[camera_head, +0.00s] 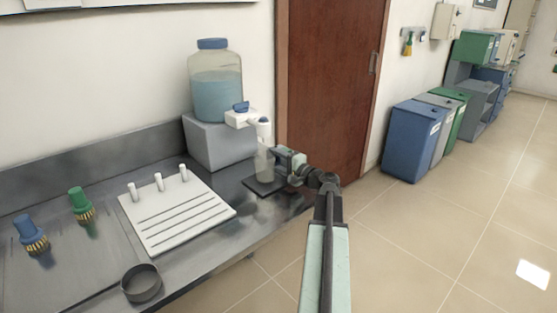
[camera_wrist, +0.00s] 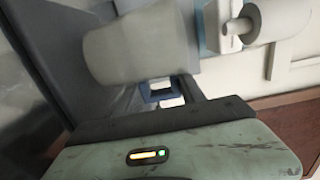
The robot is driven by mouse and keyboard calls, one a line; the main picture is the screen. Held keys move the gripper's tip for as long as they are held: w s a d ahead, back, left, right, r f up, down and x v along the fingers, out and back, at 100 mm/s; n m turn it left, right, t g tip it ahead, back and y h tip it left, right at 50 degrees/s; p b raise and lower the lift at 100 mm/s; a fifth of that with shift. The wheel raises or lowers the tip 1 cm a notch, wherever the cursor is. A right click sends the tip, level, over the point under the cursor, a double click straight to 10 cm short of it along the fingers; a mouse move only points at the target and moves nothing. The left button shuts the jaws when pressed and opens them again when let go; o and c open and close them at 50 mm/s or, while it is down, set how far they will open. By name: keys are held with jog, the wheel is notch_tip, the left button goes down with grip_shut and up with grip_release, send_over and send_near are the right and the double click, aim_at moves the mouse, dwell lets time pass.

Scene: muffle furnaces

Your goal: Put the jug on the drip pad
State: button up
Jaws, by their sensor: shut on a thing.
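The jug (camera_head: 264,167) is a pale, translucent upright vessel, standing over the dark drip pad (camera_head: 251,187) and below the white tap of the dispenser. My gripper (camera_head: 277,161) is shut on the jug from its right side. In the wrist view the jug (camera_wrist: 135,45) shows as a pale cylinder lying sideways in the picture, with its base close to a dark slab, likely the pad, at left. I cannot tell whether the base touches the pad. The tap (camera_wrist: 262,20) is beyond the jug's top end.
The dispenser bottle (camera_head: 215,85) of blue liquid stands on a grey block (camera_head: 216,142) behind the pad. A white rack (camera_head: 185,220) with pegs, a grey ring (camera_head: 141,283), and green (camera_head: 80,205) and blue (camera_head: 30,235) knobbed items are on the metal counter at left. Bins (camera_head: 410,140) stand right.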

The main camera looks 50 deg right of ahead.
jog(key=shift+f+b, duration=0.65)
jog(key=o, duration=1.4)
jog(key=shift+o, duration=0.2)
jog(key=s, duration=0.8)
